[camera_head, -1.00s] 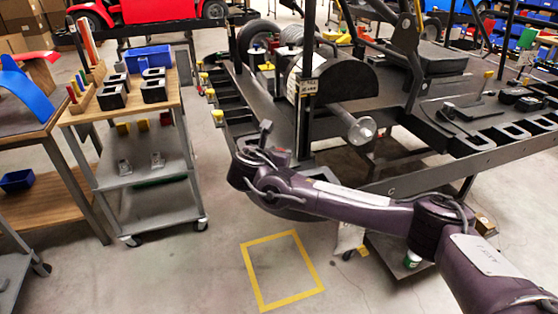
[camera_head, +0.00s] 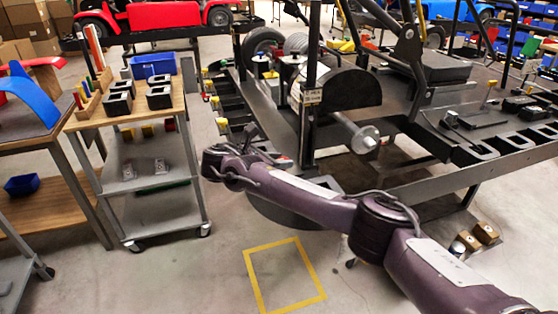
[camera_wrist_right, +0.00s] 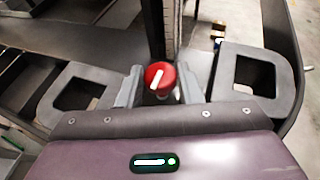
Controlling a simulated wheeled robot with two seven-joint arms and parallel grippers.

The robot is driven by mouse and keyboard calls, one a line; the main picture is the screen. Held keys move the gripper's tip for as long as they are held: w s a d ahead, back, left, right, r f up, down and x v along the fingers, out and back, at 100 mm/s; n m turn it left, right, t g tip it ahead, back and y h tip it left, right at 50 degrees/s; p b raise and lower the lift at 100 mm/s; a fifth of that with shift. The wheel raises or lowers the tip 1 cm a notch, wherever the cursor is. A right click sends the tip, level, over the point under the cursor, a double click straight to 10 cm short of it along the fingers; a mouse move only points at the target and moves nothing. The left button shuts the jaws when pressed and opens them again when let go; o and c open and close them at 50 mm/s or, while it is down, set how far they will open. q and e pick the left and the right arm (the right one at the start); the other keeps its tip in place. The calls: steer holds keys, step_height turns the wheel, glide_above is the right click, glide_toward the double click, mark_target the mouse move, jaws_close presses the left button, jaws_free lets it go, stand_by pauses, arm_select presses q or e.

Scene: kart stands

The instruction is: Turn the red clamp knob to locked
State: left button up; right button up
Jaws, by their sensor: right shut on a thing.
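The red clamp knob (camera_wrist_right: 160,76) shows in the right wrist view as a round red top with a white pointer line, which points up and slightly right. My right gripper (camera_wrist_right: 161,86) has one grey finger on each side of it and is shut on it. In the head view my right arm reaches in from the lower right, and its wrist end is beside the dark kart stand (camera_head: 296,125). The knob is hard to make out there. My left gripper is not in view.
A wheeled cart (camera_head: 138,111) with black blocks and a blue bin (camera_head: 153,66) stands at the left. A yellow floor square (camera_head: 283,273) lies on clear floor in front. Small boxes (camera_head: 484,234) are at the lower right.

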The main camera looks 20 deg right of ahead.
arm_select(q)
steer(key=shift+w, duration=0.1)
arm_select(e)
steer(key=o, duration=1)
steer(key=shift+c, duration=0.2)
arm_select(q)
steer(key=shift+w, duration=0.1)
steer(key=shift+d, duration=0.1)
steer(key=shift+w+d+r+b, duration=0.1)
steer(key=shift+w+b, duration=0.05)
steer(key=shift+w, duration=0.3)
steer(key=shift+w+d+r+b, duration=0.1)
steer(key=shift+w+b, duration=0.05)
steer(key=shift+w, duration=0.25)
arm_select(e)
steer(key=v, duration=0.8)
steer(key=shift+w+d, duration=0.1)
